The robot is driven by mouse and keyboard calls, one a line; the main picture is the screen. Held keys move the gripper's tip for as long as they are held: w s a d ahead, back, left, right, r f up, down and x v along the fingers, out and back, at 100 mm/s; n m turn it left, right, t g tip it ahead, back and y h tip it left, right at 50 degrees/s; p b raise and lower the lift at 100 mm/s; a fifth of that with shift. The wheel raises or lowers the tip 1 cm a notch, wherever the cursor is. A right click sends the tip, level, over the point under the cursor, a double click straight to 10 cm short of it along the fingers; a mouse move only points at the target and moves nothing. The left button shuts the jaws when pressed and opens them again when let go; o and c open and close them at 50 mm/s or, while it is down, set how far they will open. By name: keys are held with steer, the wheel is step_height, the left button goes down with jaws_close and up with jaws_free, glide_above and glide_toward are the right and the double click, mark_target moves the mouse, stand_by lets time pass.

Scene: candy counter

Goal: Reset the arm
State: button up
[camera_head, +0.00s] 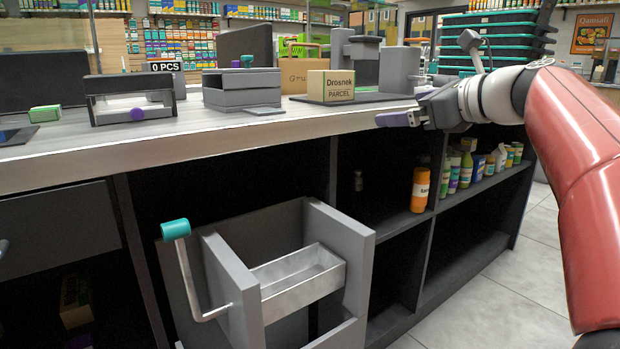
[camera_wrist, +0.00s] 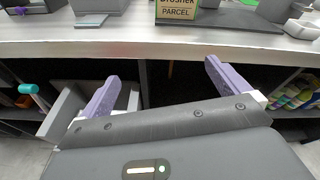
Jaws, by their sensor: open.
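My gripper (camera_head: 400,118) is at the right in the head view, at the end of my red arm, beside the front edge of the counter. In the wrist view my gripper (camera_wrist: 160,82) shows two purple fingers spread wide apart with nothing between them. The fingers point toward the counter's front edge. The grey counter (camera_head: 200,148) runs across the head view, and its edge also shows in the wrist view (camera_wrist: 160,48).
A parcel box (camera_head: 331,86) stands on the counter behind my gripper. A grey frame with a metal tray (camera_head: 300,280) and a teal-handled crank (camera_head: 175,229) stands below. An orange bottle (camera_head: 420,189) is on a shelf. Floor (camera_head: 490,305) is clear at the right.

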steer(key=s+a+f+n+g+h+p, duration=0.45)
steer(key=s+a+f+n, duration=0.25)
steer(key=s+f+n, duration=0.3)
steer(key=s+d+f+n+g+h+p, duration=0.1)
steer(key=s+d+f+n+h+p, duration=0.1)
steer(key=s+f+n, duration=0.5)
steer(key=s+d+f+n+g+h+p, duration=0.1)
steer(key=s+d+f+n+h+p, duration=0.1)
steer(key=s+f+n, duration=0.6)
steer(key=s+d+p, duration=0.1)
steer(key=s, duration=0.2)
steer(key=shift+s+n+g, duration=0.15)
steer(key=shift+n+g, duration=0.2)
steer(key=shift+n, duration=0.05)
steer(key=shift+h, duration=0.25)
